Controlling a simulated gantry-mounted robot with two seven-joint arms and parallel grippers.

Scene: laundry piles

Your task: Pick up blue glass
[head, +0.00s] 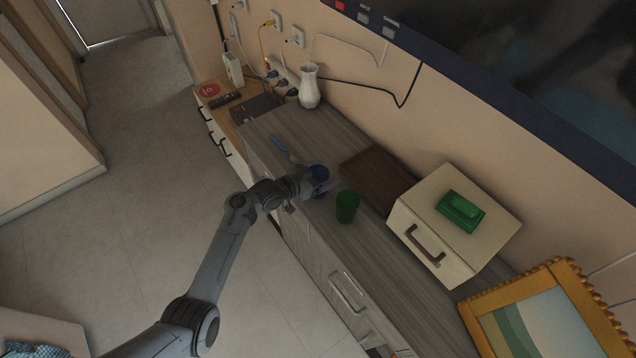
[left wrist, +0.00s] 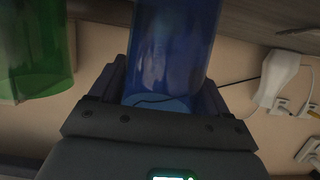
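The blue glass (head: 319,172) stands on the grey wooden sideboard, partly hidden by my left gripper in the head view. My left gripper (head: 312,182) reaches it from the left, with its fingers around the glass. In the left wrist view, the blue glass (left wrist: 170,50) fills the space between the two fingers (left wrist: 165,88), its rim close to the palm. No clear gap shows beside it, but I cannot tell whether the fingers press on it. My right gripper is not in view.
A green glass (head: 347,206) stands close by, also in the left wrist view (left wrist: 35,50).

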